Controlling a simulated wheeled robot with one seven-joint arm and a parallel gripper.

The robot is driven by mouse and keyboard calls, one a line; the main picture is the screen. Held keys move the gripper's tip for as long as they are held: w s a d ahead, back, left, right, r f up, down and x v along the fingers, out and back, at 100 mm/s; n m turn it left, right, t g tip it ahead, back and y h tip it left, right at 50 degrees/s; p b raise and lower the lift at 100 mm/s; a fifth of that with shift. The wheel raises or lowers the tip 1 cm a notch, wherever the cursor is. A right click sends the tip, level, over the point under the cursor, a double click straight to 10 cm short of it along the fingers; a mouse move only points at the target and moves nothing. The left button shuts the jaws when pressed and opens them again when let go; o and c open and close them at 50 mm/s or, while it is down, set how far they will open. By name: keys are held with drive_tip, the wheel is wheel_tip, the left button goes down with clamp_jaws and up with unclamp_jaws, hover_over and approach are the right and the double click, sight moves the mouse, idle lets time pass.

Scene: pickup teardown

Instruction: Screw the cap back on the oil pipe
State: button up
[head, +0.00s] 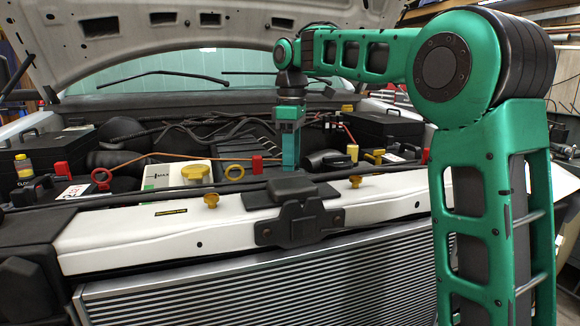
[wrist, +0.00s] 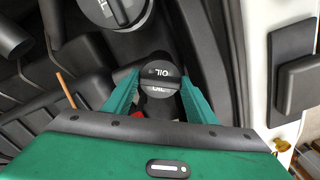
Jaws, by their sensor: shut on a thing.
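The black oil cap (wrist: 158,72), a round cap with white OIL lettering and a raised grip bar, sits between the fingers of my gripper (wrist: 157,88) in the wrist view. My gripper is shut on it, one finger on each side. In the head view my gripper (head: 289,166) points straight down into the engine bay, behind the front crossmember. The cap and the oil pipe cannot be made out there. The pipe's mouth is hidden in the wrist view, so I cannot tell whether the cap is seated on it.
A larger dark cap (wrist: 116,10) lies above the oil cap in the wrist view. The white crossmember (head: 130,238) with yellow knobs stands in front of my gripper. A white reservoir (head: 160,176) with a yellow cap is to the left. The raised hood (head: 180,35) hangs above.

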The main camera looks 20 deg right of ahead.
drive_tip(key=m, duration=0.7)
drive_tip(key=shift+m, duration=0.3)
drive_tip(key=m, duration=0.7)
drive_tip(key=shift+w, duration=0.1)
drive_tip(key=o, duration=1.3)
